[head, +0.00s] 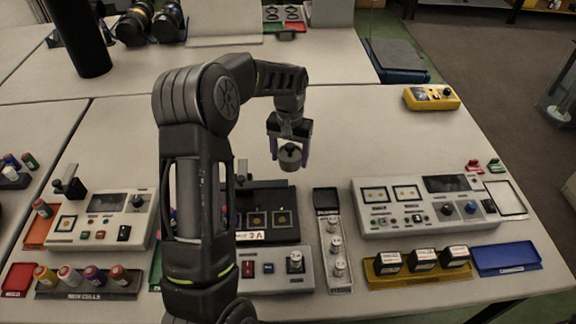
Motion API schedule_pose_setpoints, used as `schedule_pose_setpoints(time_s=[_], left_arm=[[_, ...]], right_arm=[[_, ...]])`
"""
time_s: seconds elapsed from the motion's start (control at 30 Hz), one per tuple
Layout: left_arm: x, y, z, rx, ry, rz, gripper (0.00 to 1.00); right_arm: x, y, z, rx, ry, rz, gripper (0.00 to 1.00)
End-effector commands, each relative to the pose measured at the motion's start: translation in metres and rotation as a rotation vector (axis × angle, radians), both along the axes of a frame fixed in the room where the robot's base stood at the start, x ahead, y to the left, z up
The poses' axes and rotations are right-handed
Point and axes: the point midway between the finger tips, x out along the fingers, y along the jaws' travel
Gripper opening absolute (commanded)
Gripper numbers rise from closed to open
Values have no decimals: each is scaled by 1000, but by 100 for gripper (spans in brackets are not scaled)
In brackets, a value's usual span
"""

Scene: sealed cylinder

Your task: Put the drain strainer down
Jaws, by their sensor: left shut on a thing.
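My left gripper (289,146) is near the middle of the head view, pointing down over the table. It is shut on the drain strainer (290,159), a small grey round piece with a dark knob on top, held between the two fingers. The strainer appears to be above the pale table, but its exact height is hard to tell. My right gripper is not in view.
The table (350,125) is bare around and behind the gripper. In front stand a black unit (291,237), a narrow white tray (325,268) and a large control box (430,217). A yellow device (432,98) is at the right; a blue tray (507,260) is front right.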

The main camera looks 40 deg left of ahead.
Motion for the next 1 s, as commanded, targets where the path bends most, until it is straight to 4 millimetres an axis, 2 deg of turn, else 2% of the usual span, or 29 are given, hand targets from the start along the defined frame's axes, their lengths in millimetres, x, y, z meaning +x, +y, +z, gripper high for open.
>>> schedule_pose_setpoints(time_s=[0.1, 0.43, 0.73, 1.0], left_arm=[[0, 0, -10, 1, 0, 0, 22], [0, 0, -14, 1, 0, -1, 22], [0, 0, -48, 0, 0, -1, 22], [0, 0, -49, 0, -1, -1, 22]], right_arm=[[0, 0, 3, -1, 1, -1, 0], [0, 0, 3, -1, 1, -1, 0], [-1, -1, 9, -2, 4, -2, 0], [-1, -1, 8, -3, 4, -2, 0]])
